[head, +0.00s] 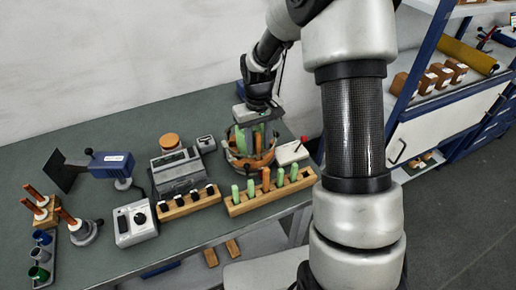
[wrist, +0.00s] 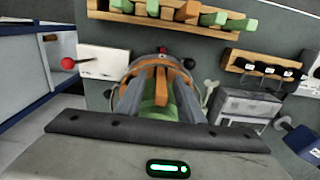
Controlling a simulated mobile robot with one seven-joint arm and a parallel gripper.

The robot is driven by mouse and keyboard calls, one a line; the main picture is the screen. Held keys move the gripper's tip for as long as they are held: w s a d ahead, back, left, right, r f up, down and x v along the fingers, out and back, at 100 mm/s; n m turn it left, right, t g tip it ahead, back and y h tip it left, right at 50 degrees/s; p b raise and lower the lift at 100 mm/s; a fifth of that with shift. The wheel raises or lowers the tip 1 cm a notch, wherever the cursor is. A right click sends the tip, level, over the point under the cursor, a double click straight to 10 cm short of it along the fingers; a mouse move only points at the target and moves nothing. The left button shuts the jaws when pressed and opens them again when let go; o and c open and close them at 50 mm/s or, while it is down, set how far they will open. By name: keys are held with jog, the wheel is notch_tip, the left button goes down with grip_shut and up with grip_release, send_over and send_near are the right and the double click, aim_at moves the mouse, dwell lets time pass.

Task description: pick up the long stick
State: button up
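A round brown-rimmed holder (head: 232,160) on the bench contains green and orange sticks. My gripper (head: 252,140) is lowered over it, pointing down. In the wrist view its two grey fingers (wrist: 160,90) stand apart, with a green piece (wrist: 161,97) and an orange stick (wrist: 161,74) showing in the gap. I cannot tell whether the fingers touch either one. The lower ends of the sticks are hidden by the fingers and the holder. Which stick is the long one cannot be made out.
A wooden rack (head: 272,193) with green and orange pegs stands in front of the holder. A white box with a red-knobbed lever (head: 292,153) is to its right. A grey instrument (head: 176,172) and a smaller wooden rack (head: 189,205) are to the left.

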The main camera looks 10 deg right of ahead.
jog(key=shift+f, duration=0.85)
grip_shut()
jog(key=shift+r, duration=0.1)
